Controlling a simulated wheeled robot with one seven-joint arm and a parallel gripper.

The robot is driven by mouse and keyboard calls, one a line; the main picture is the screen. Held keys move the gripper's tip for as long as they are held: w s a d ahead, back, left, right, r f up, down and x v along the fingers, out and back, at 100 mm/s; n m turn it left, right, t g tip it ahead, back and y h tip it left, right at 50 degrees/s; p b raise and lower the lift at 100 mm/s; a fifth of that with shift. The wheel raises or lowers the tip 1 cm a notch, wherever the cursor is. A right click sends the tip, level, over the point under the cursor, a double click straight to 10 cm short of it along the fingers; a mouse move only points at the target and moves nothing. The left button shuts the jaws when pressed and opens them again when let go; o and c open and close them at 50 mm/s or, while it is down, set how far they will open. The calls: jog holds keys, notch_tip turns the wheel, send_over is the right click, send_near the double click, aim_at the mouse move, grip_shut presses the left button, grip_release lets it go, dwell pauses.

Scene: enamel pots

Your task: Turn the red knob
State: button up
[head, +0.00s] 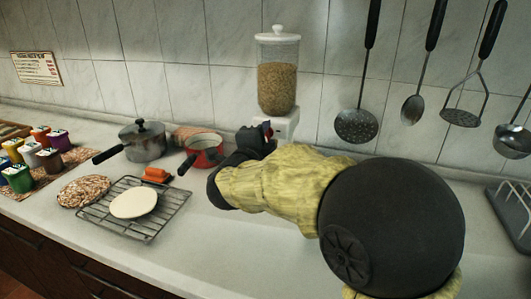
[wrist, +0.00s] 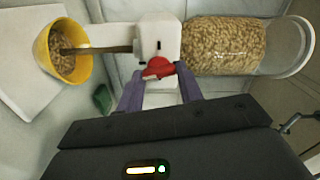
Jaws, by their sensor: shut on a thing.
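The red knob (wrist: 157,68) is on the white body of a grain dispenser (wrist: 158,42), below its clear hopper. My gripper (wrist: 160,75) has its two purple-grey fingers on either side of the knob and is shut on it. In the head view my gripper (head: 262,133) is at the front of the dispenser's white base (head: 287,122), with a small bit of red showing between the fingers. The clear hopper (head: 277,85) holds tan grain. My forearm and hand hide the spot below the dispenser there.
A yellow bowl (wrist: 64,52) holds grain, and a brown streak runs between it and the dispenser. Left of my gripper are a red pan (head: 204,150), a grey lidded pot (head: 143,141) and a wire rack (head: 160,220) with a pale disc. Ladles hang on the wall at right.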

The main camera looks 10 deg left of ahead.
jog(key=shift+m+b, duration=1.05)
jog(key=shift+m, duration=0.05)
jog(key=o, duration=1)
jog(key=shift+w, duration=0.1)
jog(key=s, duration=0.5)
jog(key=s+a, duration=0.1)
jog(key=s, duration=0.5)
jog(key=s+a, duration=0.1)
jog(key=s, duration=0.5)
jog(key=shift+s+a, duration=0.15)
jog(key=shift+a, duration=0.1)
jog(key=shift+d, duration=0.1)
